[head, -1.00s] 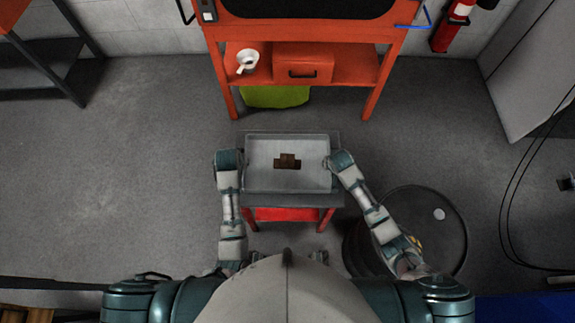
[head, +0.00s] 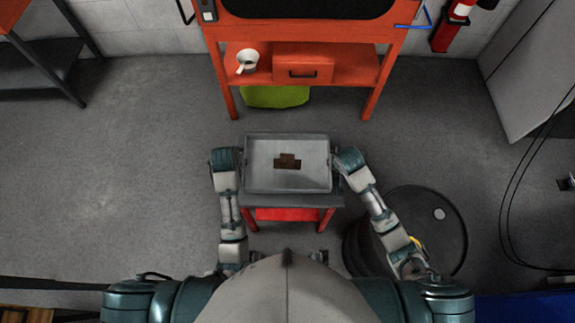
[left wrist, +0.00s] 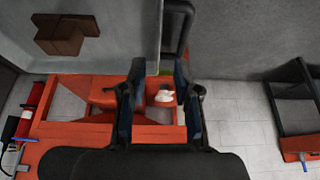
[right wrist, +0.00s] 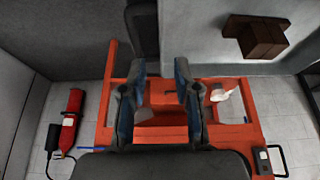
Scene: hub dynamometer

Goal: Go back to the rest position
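A grey tray (head: 258,180) stands on a small red-legged cart (head: 335,200) in the head view. A brown stepped block (head: 288,161) lies in it. The block also shows in the left wrist view (left wrist: 66,34) and the right wrist view (right wrist: 256,36). My left gripper (head: 240,157) is at the tray's left side and my right gripper (head: 336,157) at its right side. In the left wrist view the fingers (left wrist: 158,95) are apart with nothing between them, near a dark handle (left wrist: 177,30). In the right wrist view the fingers (right wrist: 160,95) are also apart, near another handle (right wrist: 143,30).
An orange workbench (head: 345,65) with a white cup (head: 248,60) and a drawer box (head: 303,70) on its shelf stands beyond the cart. A dark drum (head: 440,235) stands close to my right arm. Floor to the left is clear.

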